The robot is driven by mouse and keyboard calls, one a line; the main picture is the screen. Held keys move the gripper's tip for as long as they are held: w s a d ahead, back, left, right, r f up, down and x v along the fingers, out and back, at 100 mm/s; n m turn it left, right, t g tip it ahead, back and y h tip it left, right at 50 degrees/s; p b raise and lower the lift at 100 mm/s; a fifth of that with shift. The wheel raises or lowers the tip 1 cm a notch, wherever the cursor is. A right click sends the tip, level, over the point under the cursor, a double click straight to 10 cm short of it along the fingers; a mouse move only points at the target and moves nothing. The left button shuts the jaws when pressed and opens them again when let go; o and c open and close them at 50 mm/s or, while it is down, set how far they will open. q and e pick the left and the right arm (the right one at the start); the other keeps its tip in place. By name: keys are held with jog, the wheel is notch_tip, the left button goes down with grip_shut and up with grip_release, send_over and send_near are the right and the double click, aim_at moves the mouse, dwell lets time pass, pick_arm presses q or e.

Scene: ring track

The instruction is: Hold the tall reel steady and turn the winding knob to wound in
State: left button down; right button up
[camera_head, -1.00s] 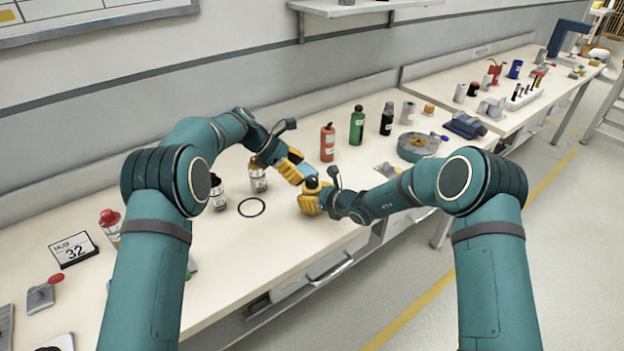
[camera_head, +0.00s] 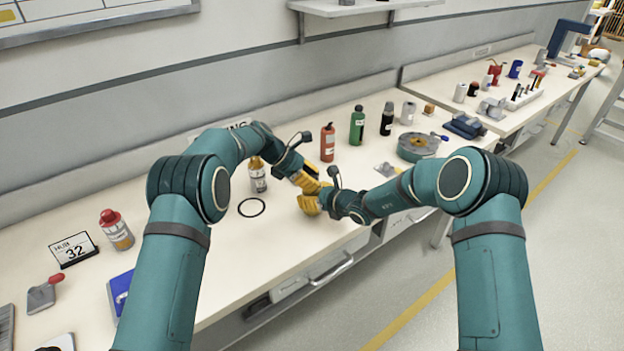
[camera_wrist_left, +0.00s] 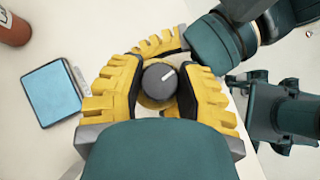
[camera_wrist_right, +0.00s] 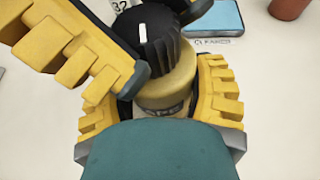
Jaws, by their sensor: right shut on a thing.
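The tall reel (camera_wrist_right: 168,92) is a tan cylinder with a dark label band, standing upright on the bench. My right gripper (camera_wrist_right: 160,105) is shut on its body. The dark winding knob (camera_wrist_right: 150,38) with a white pointer line sits on top; it shows in the left wrist view (camera_wrist_left: 158,82), its line toward the upper right. My left gripper (camera_wrist_left: 162,88) has one finger on each side of the knob, open, with narrow gaps visible. In the head view the left gripper (camera_head: 308,182) and right gripper (camera_head: 310,203) meet and hide the reel.
A blue flat device (camera_wrist_left: 52,92) lies beside the reel. A red bottle (camera_head: 327,143) and a green bottle (camera_head: 357,126) stand behind. The bench front is clear.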

pick_arm(q)
jog(key=shift+m+g, duration=1)
jog(key=shift+m, duration=0.3)
jog(key=c, duration=0.6)
grip_release()
jog(key=shift+o, duration=0.2)
jog(key=v, duration=0.7)
jog(key=shift+a+r, duration=0.15)
jog(key=shift+a, duration=0.05)
